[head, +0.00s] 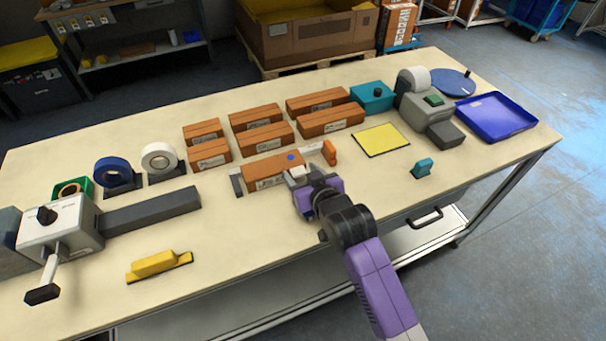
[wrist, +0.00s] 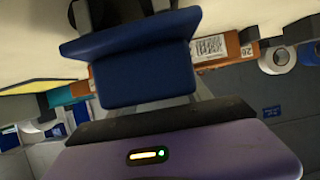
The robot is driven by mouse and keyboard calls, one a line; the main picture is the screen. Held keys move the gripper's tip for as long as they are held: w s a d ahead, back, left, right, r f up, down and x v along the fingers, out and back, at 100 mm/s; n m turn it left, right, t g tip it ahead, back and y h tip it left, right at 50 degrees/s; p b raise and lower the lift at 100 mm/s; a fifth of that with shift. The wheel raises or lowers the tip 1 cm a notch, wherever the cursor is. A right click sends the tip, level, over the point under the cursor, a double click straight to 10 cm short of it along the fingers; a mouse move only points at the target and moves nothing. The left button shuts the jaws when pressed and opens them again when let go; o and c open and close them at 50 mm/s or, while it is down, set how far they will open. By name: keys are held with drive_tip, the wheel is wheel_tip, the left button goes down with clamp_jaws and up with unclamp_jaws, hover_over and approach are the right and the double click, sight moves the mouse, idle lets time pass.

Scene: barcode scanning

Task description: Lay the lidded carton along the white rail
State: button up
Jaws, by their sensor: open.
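A brown carton (head: 266,172) with a white label and a blue dot on top lies near the front of the table. I take it as the lidded carton; its lid edge is too small to make out. A short white strip (head: 312,147), perhaps the white rail, shows behind its right end, next to an orange block (head: 329,153). My gripper (head: 297,174) is open at the carton's right end and covers part of it; contact cannot be told. In the wrist view a blue finger fills the middle, with a barcoded brown carton face (wrist: 212,49) behind it.
Several brown cartons (head: 261,139) stand in rows behind. A yellow mat (head: 382,140), a small teal block (head: 422,168) and a blue tray (head: 496,116) are to the right. Tape rolls (head: 159,158) and a grey clamp device (head: 60,222) are left.

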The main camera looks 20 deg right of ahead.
drive_tip(key=v, duration=1.2)
drive_tip(key=shift+b, duration=0.45)
drive_tip(key=s+f, duration=0.1)
drive_tip(key=s, duration=0.2)
drive_tip(key=s+f, duration=0.1)
drive_tip(key=s, duration=0.1)
drive_tip(key=shift+s+a+f, duration=0.1)
drive_tip(key=shift+a+f, duration=0.1)
drive_tip(key=shift+f, duration=0.15)
drive_tip(key=s+r, duration=0.2)
drive_tip(key=s, duration=1.1)
drive_tip(key=s+r+t, duration=0.1)
drive_tip(key=s+r, duration=0.2)
drive_tip(key=s, duration=1.1)
drive_tip(key=shift+s+d+t, duration=0.2)
drive_tip(key=shift+s+t, duration=0.05)
drive_tip(key=shift+t, duration=0.05)
